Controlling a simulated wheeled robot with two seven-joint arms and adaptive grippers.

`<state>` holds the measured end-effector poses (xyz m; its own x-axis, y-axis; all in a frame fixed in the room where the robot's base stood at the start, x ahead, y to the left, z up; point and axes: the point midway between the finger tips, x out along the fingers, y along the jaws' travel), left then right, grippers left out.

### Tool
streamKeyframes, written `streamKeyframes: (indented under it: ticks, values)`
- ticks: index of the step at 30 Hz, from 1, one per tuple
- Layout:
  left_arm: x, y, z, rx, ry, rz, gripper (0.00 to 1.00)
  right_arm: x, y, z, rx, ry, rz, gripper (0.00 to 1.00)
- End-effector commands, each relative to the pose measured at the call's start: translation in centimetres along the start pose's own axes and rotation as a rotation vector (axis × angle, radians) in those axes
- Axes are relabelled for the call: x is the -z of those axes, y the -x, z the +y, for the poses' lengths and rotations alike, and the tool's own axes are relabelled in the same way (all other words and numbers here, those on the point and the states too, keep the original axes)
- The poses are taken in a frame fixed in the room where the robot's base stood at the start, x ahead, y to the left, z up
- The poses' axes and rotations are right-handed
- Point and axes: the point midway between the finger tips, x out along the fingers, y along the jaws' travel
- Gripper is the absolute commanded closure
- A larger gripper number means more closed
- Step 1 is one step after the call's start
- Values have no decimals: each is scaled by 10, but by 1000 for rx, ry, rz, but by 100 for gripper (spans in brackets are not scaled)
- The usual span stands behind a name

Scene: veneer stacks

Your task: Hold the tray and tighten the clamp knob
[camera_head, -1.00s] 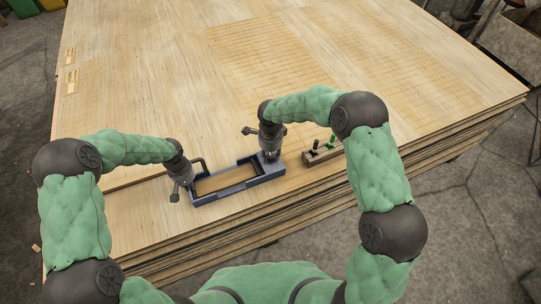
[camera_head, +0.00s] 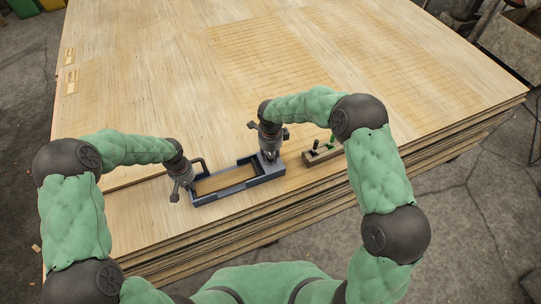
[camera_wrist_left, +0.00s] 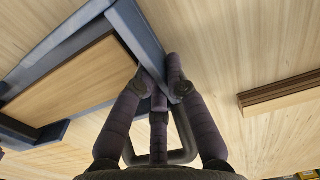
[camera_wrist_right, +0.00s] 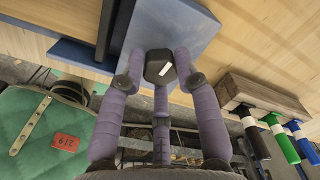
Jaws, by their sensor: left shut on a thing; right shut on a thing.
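The tray (camera_head: 238,187) is a blue-grey rectangular frame lying flat near the front edge of the wood stack, with bare wood inside it. My left gripper (camera_head: 190,184) is shut on the tray's left end; in the left wrist view its fingers (camera_wrist_left: 162,78) pinch the frame wall (camera_wrist_left: 65,50). My right gripper (camera_head: 270,154) is over the tray's right end, pointing down. In the right wrist view its fingers (camera_wrist_right: 160,72) are shut on the dark clamp knob (camera_wrist_right: 158,68), which has a white mark on top. The gripper hides the knob in the head view.
A small wooden rack (camera_head: 322,156) with upright black and green handles stands just right of the tray. The right wrist view also shows a blue handle (camera_wrist_right: 300,135). The broad veneer stack (camera_head: 370,80) is mostly clear behind the tray; its front edge is close.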

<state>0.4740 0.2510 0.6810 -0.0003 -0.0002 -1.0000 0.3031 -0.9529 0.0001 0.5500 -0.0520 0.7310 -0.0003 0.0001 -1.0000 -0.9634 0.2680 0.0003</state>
Motion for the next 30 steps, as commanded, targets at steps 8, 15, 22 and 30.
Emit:
streamKeyframes:
  ticks: [8,15,22,30]
  values:
    - [0,0,0,0,1,1,100,0,0,0,-1,-231,1,91]
    - [0,0,0,0,1,1,100,0,0,1,-1,-247,1,91]
    - [0,0,0,0,1,1,100,0,0,0,-1,-245,1,53]
    - [0,0,0,0,1,1,100,0,6,0,2,-244,-1,53]
